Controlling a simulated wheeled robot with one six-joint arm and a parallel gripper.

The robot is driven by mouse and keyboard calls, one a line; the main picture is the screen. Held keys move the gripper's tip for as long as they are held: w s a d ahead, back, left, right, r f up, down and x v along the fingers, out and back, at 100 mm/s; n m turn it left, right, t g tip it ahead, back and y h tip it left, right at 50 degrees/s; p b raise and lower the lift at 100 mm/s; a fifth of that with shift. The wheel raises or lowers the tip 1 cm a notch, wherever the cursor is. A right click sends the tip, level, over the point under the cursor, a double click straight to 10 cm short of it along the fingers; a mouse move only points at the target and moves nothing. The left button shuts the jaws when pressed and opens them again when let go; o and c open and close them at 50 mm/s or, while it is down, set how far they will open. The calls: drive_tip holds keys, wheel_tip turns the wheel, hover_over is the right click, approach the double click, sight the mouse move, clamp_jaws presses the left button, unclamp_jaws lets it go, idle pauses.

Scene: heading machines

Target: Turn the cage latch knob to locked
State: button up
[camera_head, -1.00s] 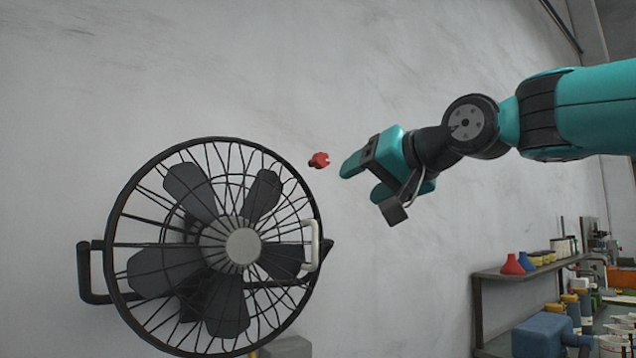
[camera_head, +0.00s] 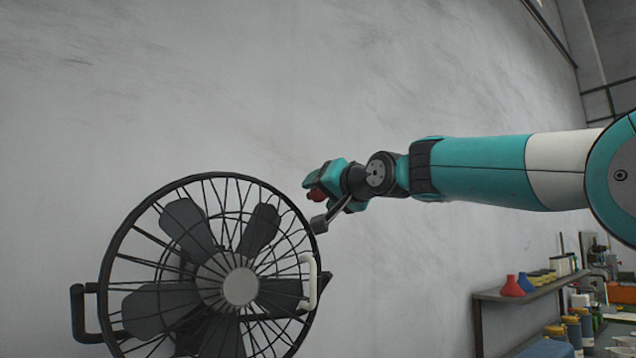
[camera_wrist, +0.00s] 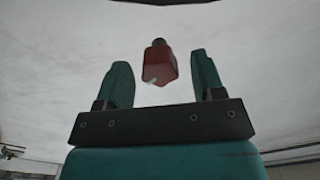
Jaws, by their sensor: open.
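The red latch knob (camera_head: 316,195) shows just beside my gripper (camera_head: 318,190), above and to the right of the fan cage (camera_head: 208,176). In the wrist view the red knob (camera_wrist: 158,68), with a dark stem end and a small pale mark, lies between the two teal fingers of my gripper (camera_wrist: 161,80). The fingers are apart, with a gap on each side of the knob. In the head view the gripper partly covers the knob. The cage has a white handle (camera_head: 309,282) on its right side.
A dark bracket (camera_head: 76,312) sticks out at the cage's left. A shelf (camera_head: 530,287) with red and blue funnels and small containers stands at lower right. The pale wall (camera_head: 150,90) around the knob is clear.

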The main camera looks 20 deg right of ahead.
drive_tip(key=shift+x, duration=1.1)
drive_tip(key=c, duration=0.9)
